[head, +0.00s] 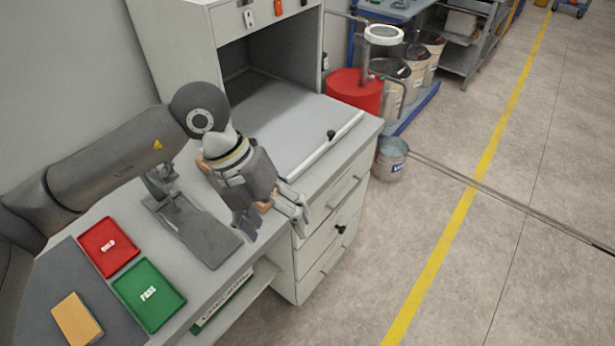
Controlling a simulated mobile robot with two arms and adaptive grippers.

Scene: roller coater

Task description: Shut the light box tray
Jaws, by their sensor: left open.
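The light box (262,45) is a pale grey cabinet with a dark opening at the back of the bench. Its tray (275,110) is a flat grey panel that extends out of the opening over the bench top. The tray has a white front bar (318,148) with a small black knob (331,134) near its right end. My left gripper (272,222) is open and points down near the bench's front edge, left of and nearer than the bar's left end. It appears apart from the bar and knob. My right gripper is not in view.
A grey metal stand (205,228) is on the bench below my left arm. A red tray (108,246), a green tray (149,294) and an orange block (77,319) lie at the lower left. A red drum (352,91) and a bucket (391,160) stand right of the bench.

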